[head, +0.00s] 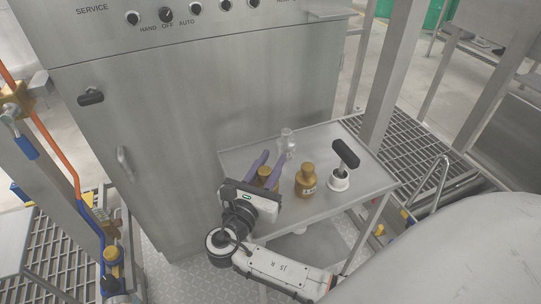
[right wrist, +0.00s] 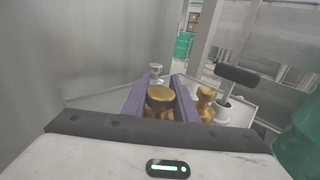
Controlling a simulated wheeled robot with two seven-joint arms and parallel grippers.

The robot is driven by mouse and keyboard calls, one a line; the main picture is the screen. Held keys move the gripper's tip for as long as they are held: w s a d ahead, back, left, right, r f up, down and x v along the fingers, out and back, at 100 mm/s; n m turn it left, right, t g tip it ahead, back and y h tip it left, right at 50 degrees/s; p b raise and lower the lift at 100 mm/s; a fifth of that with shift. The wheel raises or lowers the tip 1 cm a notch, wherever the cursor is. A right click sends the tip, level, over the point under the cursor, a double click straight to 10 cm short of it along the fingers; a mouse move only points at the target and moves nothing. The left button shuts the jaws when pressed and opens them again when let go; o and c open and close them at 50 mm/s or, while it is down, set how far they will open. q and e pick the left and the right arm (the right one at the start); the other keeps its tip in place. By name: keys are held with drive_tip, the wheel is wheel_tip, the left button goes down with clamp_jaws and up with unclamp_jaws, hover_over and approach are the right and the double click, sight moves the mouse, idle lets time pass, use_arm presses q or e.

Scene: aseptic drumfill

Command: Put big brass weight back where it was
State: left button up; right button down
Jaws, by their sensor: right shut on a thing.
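My right gripper (head: 266,160) is over the left part of the small steel table (head: 330,142). Its two purple fingers are shut on a brass weight (head: 264,173), which the gripper body partly hides. In the right wrist view the round top of this brass weight (right wrist: 160,96) shows between the fingers. I cannot tell whether its base touches the tabletop. Another brass weight (head: 305,181), knobbed and with a dark mark on its side, stands upright on the table to the right, apart from the gripper. My left gripper is not in view.
A white pot with a black T-shaped handle (head: 345,155) stands at the table's right. A steel cabinet (head: 190,110) rises close behind and left. The table's front right is bare.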

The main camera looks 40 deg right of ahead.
drive_tip(key=shift+w+r, duration=0.1)
drive_tip(key=shift+r, duration=0.3)
drive_tip(key=c, duration=1.8)
unclamp_jaws()
drive_tip(key=shift+f, duration=0.4)
drive_tip(key=o, duration=0.4)
drive_tip(key=shift+c, duration=0.2)
drive_tip(key=shift+r, duration=0.15)
